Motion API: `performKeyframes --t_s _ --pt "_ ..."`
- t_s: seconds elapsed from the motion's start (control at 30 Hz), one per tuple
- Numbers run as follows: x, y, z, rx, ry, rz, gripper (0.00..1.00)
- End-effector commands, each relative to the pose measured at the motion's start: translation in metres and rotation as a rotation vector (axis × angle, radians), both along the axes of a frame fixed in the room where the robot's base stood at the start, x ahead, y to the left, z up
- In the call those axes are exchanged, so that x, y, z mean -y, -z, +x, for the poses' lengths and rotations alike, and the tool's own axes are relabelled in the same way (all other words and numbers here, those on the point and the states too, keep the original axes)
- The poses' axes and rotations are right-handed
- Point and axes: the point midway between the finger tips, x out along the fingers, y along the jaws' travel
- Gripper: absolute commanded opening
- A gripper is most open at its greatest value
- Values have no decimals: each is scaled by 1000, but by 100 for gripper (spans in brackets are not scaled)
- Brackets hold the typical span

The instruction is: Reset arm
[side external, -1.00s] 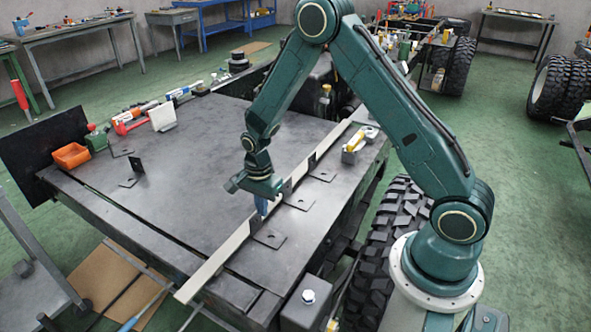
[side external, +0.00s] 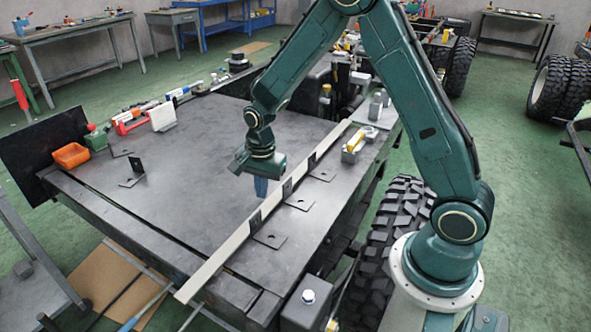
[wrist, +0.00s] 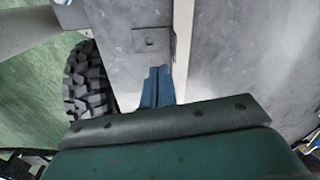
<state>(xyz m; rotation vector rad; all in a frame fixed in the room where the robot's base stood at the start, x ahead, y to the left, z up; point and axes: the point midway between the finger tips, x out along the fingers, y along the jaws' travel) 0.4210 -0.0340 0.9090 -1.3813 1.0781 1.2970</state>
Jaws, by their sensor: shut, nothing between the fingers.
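My gripper (side external: 261,188) hangs above the dark metal work table (side external: 215,150), with its blue fingers pointing down. The fingers are shut and empty, apart from the parts below. A long pale strip (side external: 232,243) runs across the table, just in front of the gripper in the side view. Dark angle brackets (side external: 299,201) stand along the strip. In the wrist view the shut blue fingers (wrist: 158,73) show in front of one bracket (wrist: 147,40) and beside the pale strip (wrist: 182,50).
An orange bin (side external: 71,155), a red and white tool (side external: 130,122) and a lone bracket (side external: 134,172) are on the table's left part. A grey block with a yellow piece (side external: 352,147) stands at the right. A large tyre (side external: 392,235) is beside the table. The table's middle is clear.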

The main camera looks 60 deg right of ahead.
Motion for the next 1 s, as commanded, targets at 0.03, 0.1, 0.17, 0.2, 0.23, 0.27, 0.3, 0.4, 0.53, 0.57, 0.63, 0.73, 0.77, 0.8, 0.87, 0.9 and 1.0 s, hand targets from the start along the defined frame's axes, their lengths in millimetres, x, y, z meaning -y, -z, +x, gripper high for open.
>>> performKeyframes --t_s 0.03,0.1,0.17,0.2,0.23,0.27,0.3,0.4,0.53,0.57,0.63,0.73,0.77,0.8,0.87,0.9,1.0 --pt "-2 -15 -3 17 -38 -4 0" --pt "-3 -33 -8 36 -94 -10 0" --pt "-5 -48 -13 49 -144 -15 0" --pt "-6 -57 -16 61 -175 -20 0" --pt "-6 -64 -19 67 -199 -23 0" --pt "-7 -71 -22 74 -223 -26 0" --pt "-8 -80 -26 84 -255 -31 0" --pt "-11 -102 -38 108 -337 -44 0" --pt "-14 -128 -54 139 -441 -64 0" --pt "-15 -133 -58 145 -465 -70 0" --pt "-17 -146 -68 162 -520 -82 0" --pt "-19 -162 -83 184 -600 -101 0" --pt "-20 -167 -87 192 -623 -108 0" --pt "-20 -172 -94 200 -654 -115 0" --pt "-22 -181 -103 213 -702 -129 0" --pt "-23 -186 -109 222 -733 -138 0" --pt "-25 -198 -126 243 -810 -162 0"
